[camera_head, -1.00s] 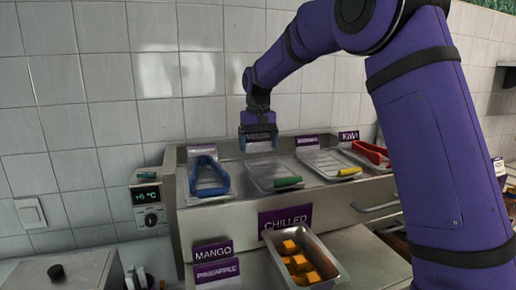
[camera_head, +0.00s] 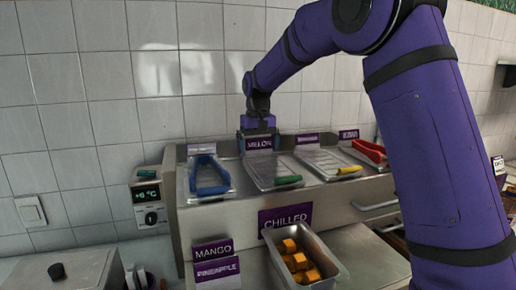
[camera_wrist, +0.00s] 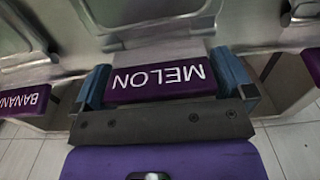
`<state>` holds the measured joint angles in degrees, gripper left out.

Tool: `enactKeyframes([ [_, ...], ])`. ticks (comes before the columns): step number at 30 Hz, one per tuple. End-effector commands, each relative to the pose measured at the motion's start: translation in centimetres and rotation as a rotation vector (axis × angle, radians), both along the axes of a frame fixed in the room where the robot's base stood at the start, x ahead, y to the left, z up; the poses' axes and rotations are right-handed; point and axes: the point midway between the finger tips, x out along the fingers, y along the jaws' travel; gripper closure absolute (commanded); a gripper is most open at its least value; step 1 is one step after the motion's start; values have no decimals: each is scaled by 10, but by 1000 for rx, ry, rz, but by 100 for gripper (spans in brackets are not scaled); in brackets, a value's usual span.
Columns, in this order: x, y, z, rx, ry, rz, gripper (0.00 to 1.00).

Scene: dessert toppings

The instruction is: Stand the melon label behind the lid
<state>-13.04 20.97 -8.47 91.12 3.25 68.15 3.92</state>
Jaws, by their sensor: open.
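The purple melon label (camera_head: 259,144) stands at the back of the steel counter, its white lettering facing the head camera. A clear lid with a green handle (camera_head: 288,180) lies in front of it. My gripper (camera_head: 259,133) is over the label from behind and above. In the wrist view the melon label (camera_wrist: 158,84) sits between the two blue fingers of my open gripper (camera_wrist: 165,76), with a finger near each end. Whether a finger still touches the label is hard to tell. The label's lower edge is not clear in the head view.
A lid with blue tongs (camera_head: 209,175) lies to the left, and one with a yellow handle (camera_head: 349,170) to the right. Red tongs (camera_head: 370,151) lie farther right. The banana label (camera_wrist: 24,101) and kiwi label (camera_head: 348,134) stand along the back. A tiled wall rises behind.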

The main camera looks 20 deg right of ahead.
Motion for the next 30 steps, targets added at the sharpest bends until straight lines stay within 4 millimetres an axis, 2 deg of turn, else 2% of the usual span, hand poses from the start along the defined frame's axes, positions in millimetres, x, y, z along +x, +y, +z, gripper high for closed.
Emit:
enactKeyframes([
  [12, 1, 0, 77, 1, -4, 0, 0],
  [18, 0, 0, 107, 0, -2, 1, 0],
  [24, 0, 0, 119, 0, -1, 0, 0],
  [30, -4, -1, 122, 2, -4, -1, 0],
])
